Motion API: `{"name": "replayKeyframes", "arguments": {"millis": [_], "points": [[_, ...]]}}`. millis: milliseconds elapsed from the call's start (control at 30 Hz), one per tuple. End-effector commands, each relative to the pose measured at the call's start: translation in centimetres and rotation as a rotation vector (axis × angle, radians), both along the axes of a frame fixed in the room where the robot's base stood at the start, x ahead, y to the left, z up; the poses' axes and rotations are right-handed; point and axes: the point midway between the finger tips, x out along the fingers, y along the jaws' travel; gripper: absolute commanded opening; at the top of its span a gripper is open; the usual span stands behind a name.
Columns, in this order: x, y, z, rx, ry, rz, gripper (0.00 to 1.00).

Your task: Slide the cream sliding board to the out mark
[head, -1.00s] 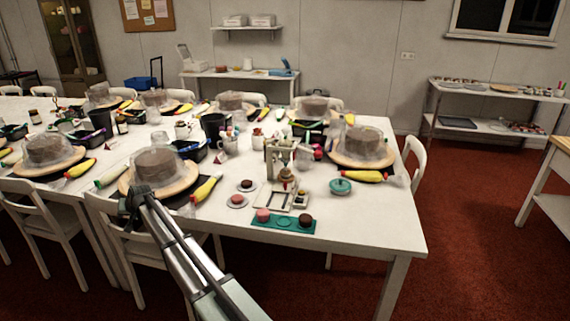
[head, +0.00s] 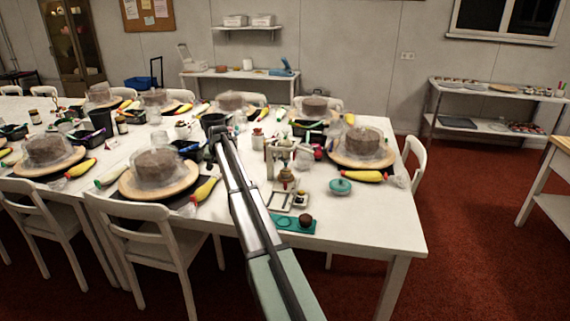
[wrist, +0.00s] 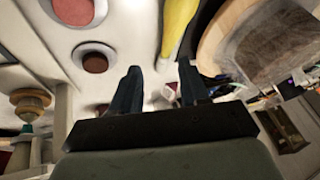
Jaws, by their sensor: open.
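A small pale board with dark edges (head: 281,200), which looks like the cream sliding board, lies flat near the right end of the table, partly behind my arm. I cannot make out the out mark. My gripper (head: 217,140) is over the table, to the left of and beyond the board, and touches neither it nor its frame. In the wrist view my gripper (wrist: 160,87) is open, with nothing between its two dark fingers. A cream stand with a stacked tan and green piece (wrist: 30,108) shows at the left there.
A teal tray (head: 280,221) with a brown cake is at the near edge. A teal lidded dish (head: 341,186) is right of the board. Small cakes on saucers (wrist: 95,60) show in the wrist view. Covered cakes on turntables (head: 158,172) crowd the left. The table's right corner is clear.

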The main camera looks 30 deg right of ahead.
Motion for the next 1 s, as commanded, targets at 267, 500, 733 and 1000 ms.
{"name": "replayKeyframes", "arguments": {"millis": [267,500,733,1000], "points": [[-5.9,-16.2,-0.4,-0.033,0.189,-0.168,0.45],[-10.7,-24.7,-0.4,-0.039,0.306,-0.27,0.45],[-12.2,-26.9,-0.6,-0.04,0.339,-0.299,0.45],[-12.2,-26.9,-2.5,-0.039,0.34,-0.298,0.45]]}}
